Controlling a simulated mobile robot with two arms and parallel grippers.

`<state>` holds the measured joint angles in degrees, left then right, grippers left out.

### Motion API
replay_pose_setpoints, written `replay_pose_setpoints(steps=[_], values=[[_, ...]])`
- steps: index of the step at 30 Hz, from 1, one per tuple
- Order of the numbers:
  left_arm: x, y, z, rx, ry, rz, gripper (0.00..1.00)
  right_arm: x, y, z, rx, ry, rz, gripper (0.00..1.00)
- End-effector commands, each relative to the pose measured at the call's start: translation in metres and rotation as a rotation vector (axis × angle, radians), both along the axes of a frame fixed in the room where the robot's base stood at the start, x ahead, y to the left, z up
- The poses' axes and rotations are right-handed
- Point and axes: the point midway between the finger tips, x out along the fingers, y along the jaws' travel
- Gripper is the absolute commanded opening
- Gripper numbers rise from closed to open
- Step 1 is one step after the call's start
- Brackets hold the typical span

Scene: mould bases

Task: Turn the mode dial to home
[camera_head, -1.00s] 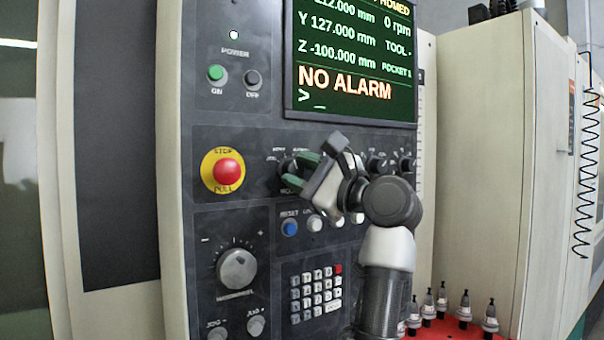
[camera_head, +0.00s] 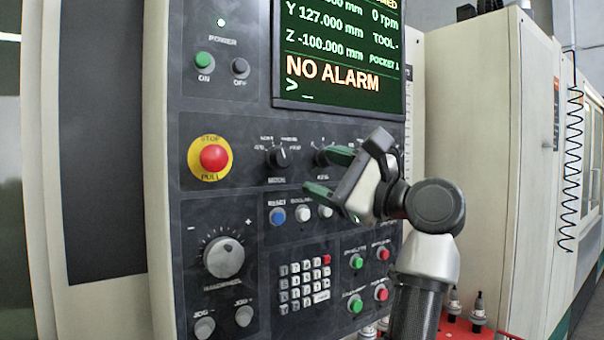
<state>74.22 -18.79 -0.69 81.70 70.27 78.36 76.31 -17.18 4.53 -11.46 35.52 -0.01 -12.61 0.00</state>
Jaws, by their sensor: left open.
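The mode dial (camera_head: 277,157) is a black knob on the dark control panel, right of the emergency stop, with small labels around its top. I cannot read which label it points at. My left gripper (camera_head: 329,172) is open, its two green-padded fingers to the right of the mode dial and apart from it. The upper finger overlaps the neighbouring dial (camera_head: 322,155), and other knobs to the right are partly hidden behind my gripper. My right gripper is not in view.
The red emergency stop (camera_head: 214,157) sits left of the dial. A blue reset button (camera_head: 277,216) and white buttons are below, above a keypad (camera_head: 303,286). The screen (camera_head: 341,60) reads NO ALARM. A red tool tray (camera_head: 452,329) is at the lower right.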

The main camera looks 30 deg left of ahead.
Motion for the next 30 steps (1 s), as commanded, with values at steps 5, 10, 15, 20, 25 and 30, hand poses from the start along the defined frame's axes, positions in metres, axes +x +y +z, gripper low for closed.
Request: replay_pose_setpoints(steps=[5, 10, 15, 20, 25, 30], values=[[-0.002, -0.025, -0.007, -0.001, 0.0, -0.001, 0.61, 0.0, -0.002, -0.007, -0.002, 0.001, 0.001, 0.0], [-0.003, -0.033, -0.008, 0.001, 0.0, -0.001, 0.61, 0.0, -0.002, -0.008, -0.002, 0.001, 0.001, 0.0], [-0.003, -0.034, -0.008, 0.001, 0.0, 0.001, 0.61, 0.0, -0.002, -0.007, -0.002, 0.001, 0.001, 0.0], [-0.003, -0.033, -0.008, 0.001, 0.0, 0.001, 0.61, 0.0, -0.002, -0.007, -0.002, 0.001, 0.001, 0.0], [0.001, -0.033, -0.012, 0.017, 0.024, 0.008, 0.61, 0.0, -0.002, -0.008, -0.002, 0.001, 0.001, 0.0], [0.048, -0.039, -0.061, 0.228, 0.314, 0.085, 0.61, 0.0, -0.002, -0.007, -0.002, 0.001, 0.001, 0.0]])
